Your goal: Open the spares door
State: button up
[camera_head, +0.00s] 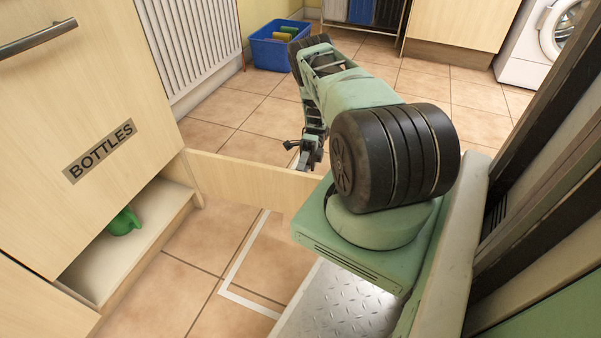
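A low pale-wood door (235,182) stands swung out from the cabinet, beside an open low compartment (125,250). No spares label shows on it, so I cannot tell from lettering whether it is the spares door. A green object (124,222) lies inside the compartment. My gripper (303,158) is at the far end of my arm, near the top edge of the open door's outer end. It is small and dark here, and I cannot tell whether its fingers are open or touch the door.
A cabinet door labelled BOTTLES (85,125) with a metal handle (38,37) is above the compartment. A radiator (192,40), a blue crate (277,46) and a white washing machine (540,45) stand further back. Tiled floor (245,110) is clear behind the open door.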

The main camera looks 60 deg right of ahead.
jog(key=b+v, duration=0.4)
jog(key=v, duration=0.2)
dwell(0.4)
dwell(0.4)
